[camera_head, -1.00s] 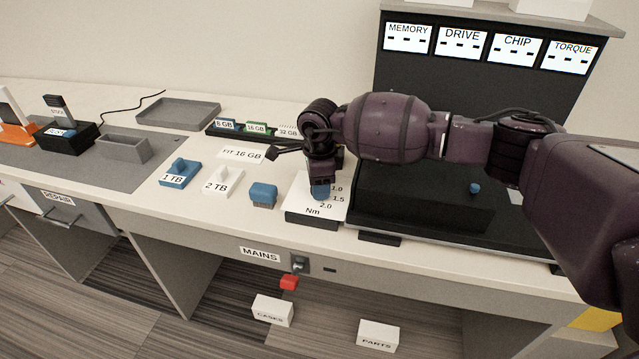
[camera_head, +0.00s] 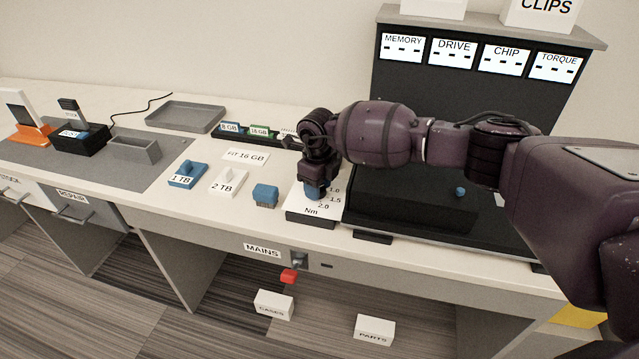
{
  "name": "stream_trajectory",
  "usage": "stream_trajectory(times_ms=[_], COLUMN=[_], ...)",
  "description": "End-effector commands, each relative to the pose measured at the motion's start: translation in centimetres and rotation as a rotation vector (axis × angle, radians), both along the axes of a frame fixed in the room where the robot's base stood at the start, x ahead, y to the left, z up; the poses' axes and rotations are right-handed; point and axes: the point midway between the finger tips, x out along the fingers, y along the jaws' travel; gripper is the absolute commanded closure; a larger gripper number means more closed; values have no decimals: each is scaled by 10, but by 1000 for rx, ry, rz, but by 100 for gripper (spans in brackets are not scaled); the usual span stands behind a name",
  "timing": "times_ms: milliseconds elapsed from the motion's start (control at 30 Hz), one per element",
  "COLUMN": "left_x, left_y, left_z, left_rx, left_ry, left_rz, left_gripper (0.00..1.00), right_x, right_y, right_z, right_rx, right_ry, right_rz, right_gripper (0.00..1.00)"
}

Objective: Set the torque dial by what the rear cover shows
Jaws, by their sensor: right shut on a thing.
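The torque dial is a white block marked Nm (camera_head: 311,212) with printed values 1.0, 1.5 and 2.0 on its right side. My right gripper (camera_head: 314,184) points down over it and is shut on its blue knob (camera_head: 314,191); the knob is mostly hidden by the fingers, so I cannot read its setting. A black panel behind carries a TORQUE display (camera_head: 555,66) showing only dashes. A large black unit with a small blue knob (camera_head: 460,191) stands right of the dial; I cannot tell whether it has a rear cover. My left gripper is not in view.
Left of the dial are a small blue block (camera_head: 265,195), a white 2 TB drive (camera_head: 229,182) and a blue 1 TB drive (camera_head: 187,175). A memory rack (camera_head: 259,135), a FIT 16 GB card (camera_head: 246,156) and a grey tray (camera_head: 185,115) lie behind. My right arm crosses above the black unit.

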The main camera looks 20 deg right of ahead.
Motion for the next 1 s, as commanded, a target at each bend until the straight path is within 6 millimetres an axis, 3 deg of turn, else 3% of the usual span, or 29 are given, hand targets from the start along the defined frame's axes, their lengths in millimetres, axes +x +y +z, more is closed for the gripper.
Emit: stream_trajectory(times_ms=[1000], left_x=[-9], left_y=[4], left_z=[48], left_rx=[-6], left_ry=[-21], left_rz=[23], left_gripper=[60], right_x=[0], right_y=[0], right_z=[3], right_rx=[-1], right_ry=[0], right_rz=[-949], right_gripper=[81])
